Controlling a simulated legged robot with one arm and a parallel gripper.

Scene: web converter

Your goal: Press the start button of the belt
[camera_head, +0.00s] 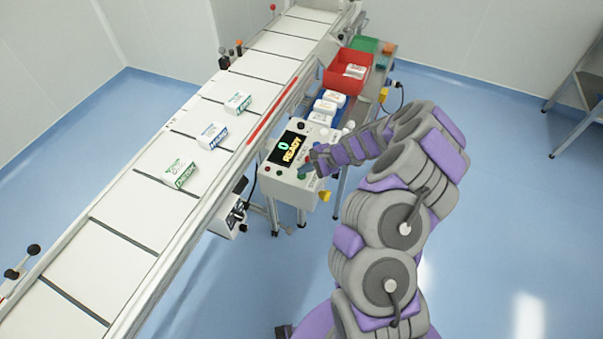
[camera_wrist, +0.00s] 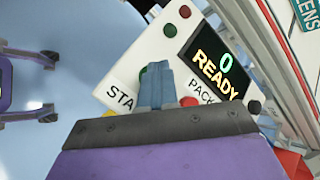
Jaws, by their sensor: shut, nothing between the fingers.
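The control box (camera_head: 285,181) stands beside the belt, its display (camera_head: 290,147) reading "0 READY"; the display also shows in the wrist view (camera_wrist: 217,60). In the wrist view a green button (camera_wrist: 144,70) shows at my fingertips, partly hidden by them, near a label of which "STA" is readable. My gripper (camera_head: 305,171) is shut and empty, its fingers pointing at the panel; the shut fingers show in the wrist view (camera_wrist: 153,72). I cannot tell whether the fingertips touch the button. A red button (camera_wrist: 188,101) sits beside the fingers. The belt (camera_head: 130,210) carries several cartons.
A red bin (camera_head: 343,82) and white packs (camera_head: 325,106) stand beyond the control box. A yellow-capped part (camera_head: 324,196) sticks out at the box's near corner. The belt rail runs along its left side.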

